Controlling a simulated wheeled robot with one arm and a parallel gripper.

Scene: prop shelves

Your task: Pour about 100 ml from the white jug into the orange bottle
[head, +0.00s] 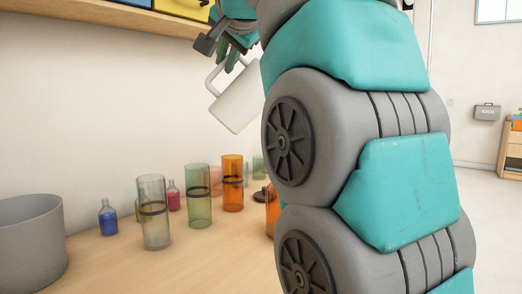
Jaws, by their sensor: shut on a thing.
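The white jug (241,101) hangs in the air above the table, tilted, its handle towards the upper left. My gripper (228,54) is shut on the jug at its handle; my arm partly hides the jug's right side. A tall see-through orange vessel (232,185) with a dark band stands upright on the table, below the jug and apart from it. A second orange vessel (271,214) stands nearer and to the right, mostly hidden behind my arm. I cannot tell which of the two is the orange bottle. No liquid stream shows.
A clear cylinder (154,228) and a green cylinder (197,207) stand left of the orange vessel. A grey bin (27,245) is at left. A shelf (130,18) overhangs the table.

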